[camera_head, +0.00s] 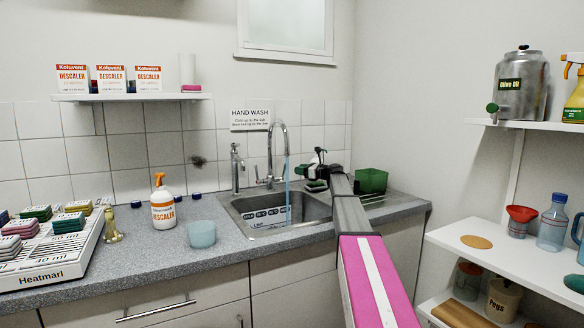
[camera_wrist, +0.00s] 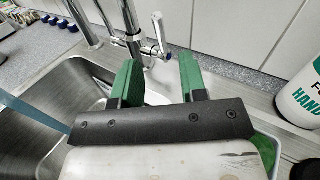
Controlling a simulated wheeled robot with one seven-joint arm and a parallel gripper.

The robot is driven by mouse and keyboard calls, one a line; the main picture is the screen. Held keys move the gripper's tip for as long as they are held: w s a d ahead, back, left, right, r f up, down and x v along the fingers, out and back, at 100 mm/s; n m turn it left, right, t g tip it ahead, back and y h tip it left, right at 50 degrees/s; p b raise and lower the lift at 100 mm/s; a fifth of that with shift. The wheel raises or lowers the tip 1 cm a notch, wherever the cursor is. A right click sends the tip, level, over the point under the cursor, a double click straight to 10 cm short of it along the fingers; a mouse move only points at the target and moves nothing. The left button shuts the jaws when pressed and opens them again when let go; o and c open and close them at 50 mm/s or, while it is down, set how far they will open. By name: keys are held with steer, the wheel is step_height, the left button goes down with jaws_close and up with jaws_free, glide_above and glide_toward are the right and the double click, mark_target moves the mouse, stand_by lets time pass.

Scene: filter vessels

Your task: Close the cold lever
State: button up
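The tap (camera_head: 272,152) stands behind the sink with its spout curved over the basin. A blue stream of water (camera_head: 287,180) runs from it; it also shows at the left of the wrist view (camera_wrist: 28,112). A chrome lever with a blue mark, apparently the cold lever (camera_wrist: 159,32), sticks up on the tap's side in the wrist view. My gripper (camera_wrist: 159,65) is open and empty, its green fingers apart, with the lever just beyond and between the fingertips. No contact is visible. In the head view my gripper (camera_head: 316,184) is right of the tap and hides the lever.
The sink basin (camera_head: 245,207) lies below, with a green box (camera_head: 371,181) on the drainer to the right. A white bottle (camera_wrist: 303,98) stands close on the right in the wrist view. A spray bottle (camera_head: 163,205) and a blue cup (camera_head: 202,234) stand left of the sink.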

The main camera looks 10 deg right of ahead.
steer(key=x, duration=1)
steer(key=shift+w+a+r, duration=0.1)
steer(key=shift+w+a, duration=0.1)
steer(key=shift+a, duration=0.15)
jaws_close()
